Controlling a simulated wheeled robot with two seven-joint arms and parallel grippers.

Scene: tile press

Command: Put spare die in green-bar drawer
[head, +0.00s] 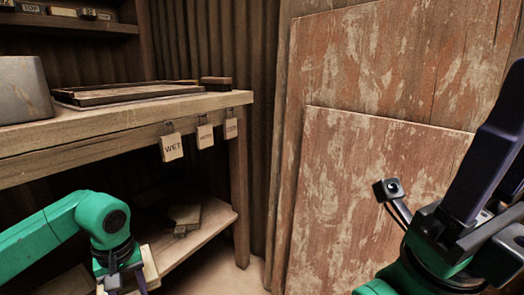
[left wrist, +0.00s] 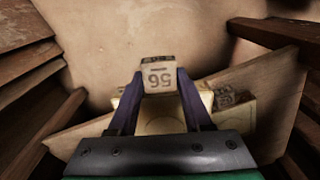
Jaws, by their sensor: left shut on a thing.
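My left gripper (left wrist: 158,82) is shut on a small pale block (left wrist: 158,75) with dark, upside-down digits on its face; it looks like the spare die. In the head view my left gripper (head: 124,284) is low at the bottom left, in front of the bench's lower shelf, and its fingertips are mostly out of frame. My right gripper (head: 497,140) is raised at the right edge; only a dark purple finger shows clearly, so its opening cannot be told. No green-bar drawer can be made out in either view.
The wooden bench (head: 130,112) carries a grey metal block (head: 22,88) and a dark tray (head: 120,97). Tags, one reading WET (head: 171,147), hang from its edge. Blocks (head: 185,217) lie on the lower shelf (head: 200,235). Worn boards (head: 370,190) stand at right.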

